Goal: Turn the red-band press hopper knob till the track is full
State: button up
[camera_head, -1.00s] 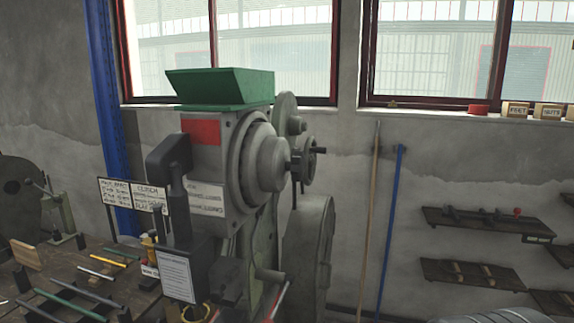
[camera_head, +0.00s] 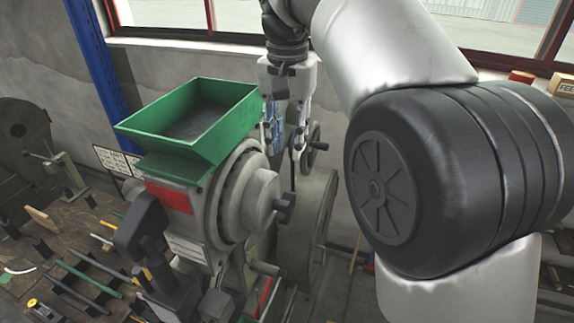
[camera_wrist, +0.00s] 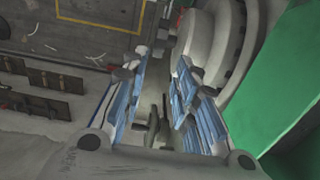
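The red-band press carries a red band (camera_head: 170,196) below its open green hopper (camera_head: 192,120). A dark knob (camera_head: 285,208) sits on the hub of its round grey drum (camera_head: 245,198). My gripper (camera_head: 285,140) points down, open and empty, behind and to the right of the hopper, above and apart from the knob. In the wrist view, its two blue-padded fingers (camera_wrist: 160,100) are spread, with the drum (camera_wrist: 222,45) and the hopper's green side (camera_wrist: 275,105) at right. The hopper's floor looks dark. I cannot make out the track or how full it is.
A handwheel (camera_head: 312,146) stands close behind my gripper. A bench at left holds rods, tools and a white sign (camera_head: 112,160). The window wall is behind the press.

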aim_at(287, 197)
jog(key=f+b, duration=0.1)
jog(key=f, duration=1)
jog(key=f+b, duration=0.1)
jog(key=f, duration=0.5)
jog(key=shift+w+f+b, duration=0.15)
jog(key=shift+w+b, duration=0.1)
jog(key=shift+b, duration=0.05)
grip_shut()
